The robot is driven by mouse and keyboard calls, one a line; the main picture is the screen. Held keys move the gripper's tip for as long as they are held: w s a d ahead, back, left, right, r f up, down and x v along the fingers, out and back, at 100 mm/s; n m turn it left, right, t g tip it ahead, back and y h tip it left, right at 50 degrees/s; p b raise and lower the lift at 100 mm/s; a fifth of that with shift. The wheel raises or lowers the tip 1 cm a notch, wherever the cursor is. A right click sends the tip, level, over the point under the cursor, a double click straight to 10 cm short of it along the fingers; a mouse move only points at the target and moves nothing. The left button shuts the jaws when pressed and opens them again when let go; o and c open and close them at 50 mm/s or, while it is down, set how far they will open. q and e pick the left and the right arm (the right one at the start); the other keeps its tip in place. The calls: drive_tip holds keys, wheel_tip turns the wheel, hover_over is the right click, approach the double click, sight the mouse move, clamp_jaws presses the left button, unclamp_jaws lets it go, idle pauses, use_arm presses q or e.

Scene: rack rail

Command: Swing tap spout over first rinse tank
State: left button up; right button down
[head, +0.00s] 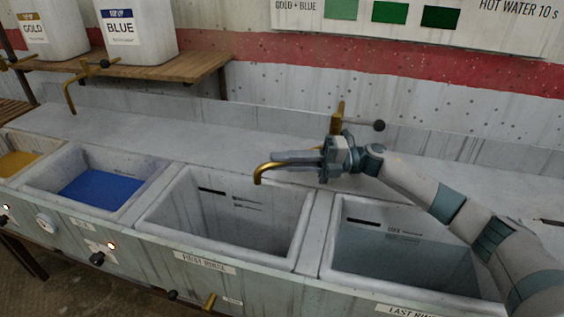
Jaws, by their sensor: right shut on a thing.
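The brass tap spout (264,169) juts out to the left of my right gripper, with its bent tip pointing down. In the head view the tip shows in front of the first rinse tank's (172,228) opening, above it. My right gripper (300,158) is shut on the spout, and its fingers hide much of the spout's length. The tap's brass post (338,118) and dark-knobbed lever (378,126) stand behind the gripper at the back ledge. The tank looks empty, with its label on the front. My left gripper is not in view.
The last rinse tank (328,240) lies right, below my right arm. Blue (100,188) and gold (15,163) dye tanks lie left. White jugs sit on a wooden shelf (190,68). The ledge behind the tanks is mostly clear.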

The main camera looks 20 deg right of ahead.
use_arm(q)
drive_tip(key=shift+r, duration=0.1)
use_arm(e)
drive_tip(key=shift+f, duration=0.1)
drive_tip(key=c, duration=1.7)
unclamp_jaws()
drive_tip(key=shift+d, duration=0.1)
